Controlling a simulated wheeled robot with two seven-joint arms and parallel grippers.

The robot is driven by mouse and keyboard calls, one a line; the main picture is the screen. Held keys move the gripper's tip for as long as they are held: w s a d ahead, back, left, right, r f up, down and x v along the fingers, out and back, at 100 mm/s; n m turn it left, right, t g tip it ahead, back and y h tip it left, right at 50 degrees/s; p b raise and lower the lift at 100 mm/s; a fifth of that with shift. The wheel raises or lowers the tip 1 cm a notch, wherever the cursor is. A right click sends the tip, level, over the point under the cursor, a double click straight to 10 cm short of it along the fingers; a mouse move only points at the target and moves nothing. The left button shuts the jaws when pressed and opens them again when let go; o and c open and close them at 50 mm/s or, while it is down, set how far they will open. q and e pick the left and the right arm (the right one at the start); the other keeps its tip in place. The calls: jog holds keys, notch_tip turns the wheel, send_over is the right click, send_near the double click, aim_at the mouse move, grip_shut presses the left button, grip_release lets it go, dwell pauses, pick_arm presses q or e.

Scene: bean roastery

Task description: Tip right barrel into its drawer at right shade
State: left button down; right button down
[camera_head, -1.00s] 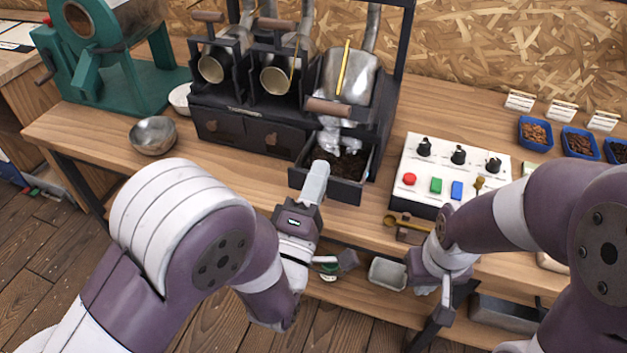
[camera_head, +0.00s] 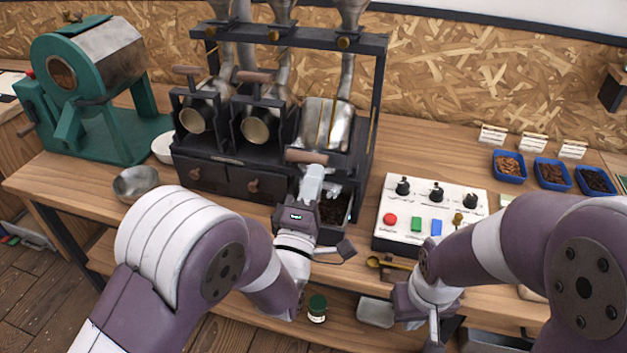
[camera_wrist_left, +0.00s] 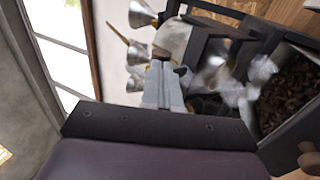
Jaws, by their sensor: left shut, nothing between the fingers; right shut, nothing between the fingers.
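The right barrel (camera_head: 326,122) is a metal drum at the right end of the black roaster, with a wooden handle (camera_head: 306,156) in front. Its drawer (camera_head: 350,213) below is pulled out and holds dark brown beans (camera_head: 335,208), which also show in the left wrist view (camera_wrist_left: 292,95). Pale, blurred shapes (camera_wrist_left: 250,85) hang over the drawer. My left gripper (camera_head: 314,172) is shut and empty, just below the handle; contact cannot be told. Its fingers also show in the left wrist view (camera_wrist_left: 162,88). My right gripper (camera_head: 434,325) is shut and empty by the table's front edge.
Two other barrels (camera_head: 197,118) (camera_head: 258,127) stand left, above shut drawers. A control box (camera_head: 410,238) stands right of the open drawer. Blue trays of beans (camera_head: 552,174) with cards sit back right. A metal bowl (camera_head: 136,184) and green machine (camera_head: 105,130) are left.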

pick_arm(q)
notch_tip(320, 180, up, 5)
jog(key=w+g+p, duration=0.2)
jog(key=w+p, duration=0.1)
jog(key=p, duration=0.3)
jog(key=g+y+p, duration=0.3)
jog(key=g+p, duration=0.3)
jog(key=p, duration=0.6)
send_near(336, 104)
jog(key=w, duration=0.2)
jog(key=w+d, duration=0.1)
jog(key=w, duration=0.2)
jog(key=shift+w+d+r, duration=0.2)
jog(key=shift+d+r, duration=0.05)
jog(key=w+p, duration=0.1)
jog(key=w+d+g+p, duration=0.1)
jog(key=w, duration=0.1)
jog(key=shift+w+d+f+g, duration=0.1)
jog(key=shift+w+g, duration=0.2)
jog(key=shift+w, duration=0.05)
jog(key=shift+w+d, duration=0.15)
jog(key=shift+w, duration=0.35)
jog(key=shift+p, duration=0.3)
